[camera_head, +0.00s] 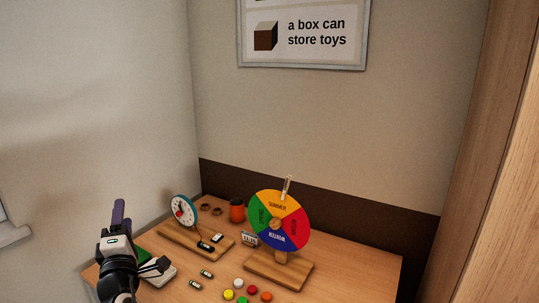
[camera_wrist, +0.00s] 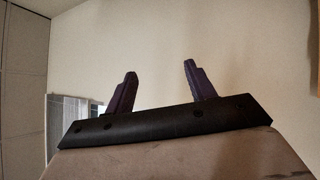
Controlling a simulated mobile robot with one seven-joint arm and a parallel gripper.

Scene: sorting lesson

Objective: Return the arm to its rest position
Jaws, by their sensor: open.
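My gripper (camera_wrist: 160,85) shows in the wrist view with its two dark fingers spread wide apart and nothing between them. In the head view my gripper (camera_head: 118,213) is at the lower left, pointing upward, in front of the table's left part. Only one finger can be made out clearly there. My arm hides part of the table's left side and part of a green and white item (camera_head: 160,271) beside it.
A wooden table (camera_head: 350,265) holds a season wheel (camera_head: 279,221) on a stand, a clock (camera_head: 183,211) on a wooden base, an orange cup (camera_head: 237,210) and several coloured discs (camera_head: 251,289). Walls stand behind and left. A wooden panel (camera_head: 490,190) rises at the right.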

